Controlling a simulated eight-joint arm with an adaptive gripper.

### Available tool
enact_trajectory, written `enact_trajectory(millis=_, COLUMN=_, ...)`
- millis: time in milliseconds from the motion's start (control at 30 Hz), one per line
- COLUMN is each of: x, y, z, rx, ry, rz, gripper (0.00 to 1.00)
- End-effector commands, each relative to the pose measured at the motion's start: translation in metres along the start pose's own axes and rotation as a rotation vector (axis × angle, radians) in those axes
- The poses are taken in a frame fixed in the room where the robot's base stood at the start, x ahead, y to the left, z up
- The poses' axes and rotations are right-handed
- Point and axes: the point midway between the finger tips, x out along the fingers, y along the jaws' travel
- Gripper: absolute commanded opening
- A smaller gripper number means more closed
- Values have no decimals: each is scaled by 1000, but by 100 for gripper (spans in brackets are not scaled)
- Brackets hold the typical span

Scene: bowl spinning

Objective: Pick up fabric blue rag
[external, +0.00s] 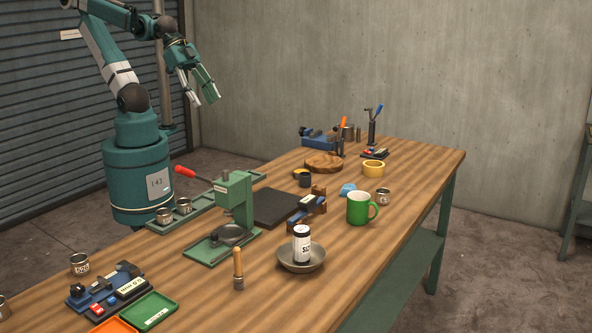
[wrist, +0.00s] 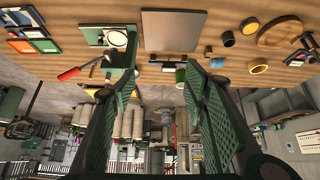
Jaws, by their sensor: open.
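The blue rag (external: 348,189) is a small crumpled light-blue lump on the wooden table, just left of the green mug. In the wrist view a small bluish patch (wrist: 217,62) near the table edge looks like it, partly beside my right finger. My gripper (external: 206,92) is high in the air at the left, above and behind the table, well away from the rag. In the wrist view my gripper (wrist: 163,78) has its two green fingers spread apart with nothing between them.
The green mug (external: 359,208), yellow tape roll (external: 373,169) and small metal cup (external: 383,197) stand close to the rag. A dark flat plate (external: 277,207), a green press (external: 234,204) and a bowl with a can (external: 301,259) are nearer the camera.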

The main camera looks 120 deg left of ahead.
Motion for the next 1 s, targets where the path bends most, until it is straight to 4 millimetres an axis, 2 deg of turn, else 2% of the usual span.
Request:
enact_trajectory(millis=267, x=4, y=-6, z=-18, rx=-61, ry=-22, rz=-9, gripper=44)
enact_trajectory(millis=467, x=12, y=-15, z=-42, rx=-146, ry=-54, rz=-23, gripper=44)
enact_trajectory(millis=1000, x=50, y=-48, z=-106, rx=-401, ry=-141, rz=-72, gripper=44)
